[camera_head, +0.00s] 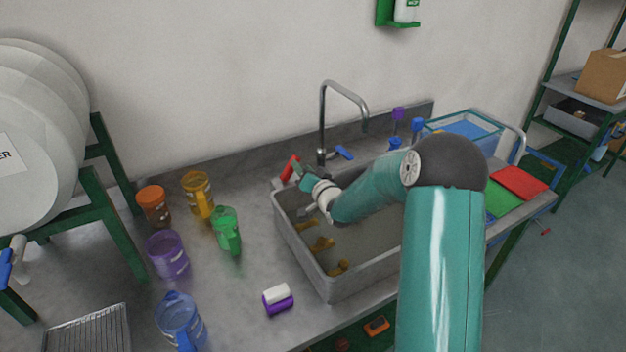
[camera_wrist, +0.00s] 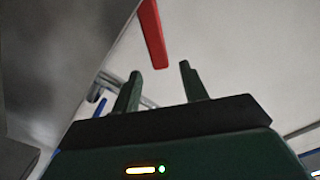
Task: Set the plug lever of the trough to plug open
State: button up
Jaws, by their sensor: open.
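The trough (camera_head: 365,286) is a grey basin set in the bench, with several yellowish-brown objects lying inside. A red lever (camera_head: 290,167), which looks like the plug lever, stands tilted at its back left corner. In the wrist view the red lever (camera_wrist: 152,35) hangs in from the top edge, just beyond my fingertips. My gripper (camera_head: 299,172) is close beside the lever, at the trough's back left. In the wrist view my gripper (camera_wrist: 160,75) is open, with nothing between its fingers. Contact between finger and lever cannot be made out.
A metal tap (camera_head: 322,115) with a blue handle (camera_head: 344,152) rises behind the trough. Orange (camera_head: 153,206), yellow (camera_head: 198,195), green (camera_head: 226,230), purple (camera_head: 167,254) and blue jugs (camera_head: 180,320) stand left. A white-and-purple block (camera_head: 277,299) lies in front.

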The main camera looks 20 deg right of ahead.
jog(key=s+d, duration=0.1)
jog(key=s, duration=0.5)
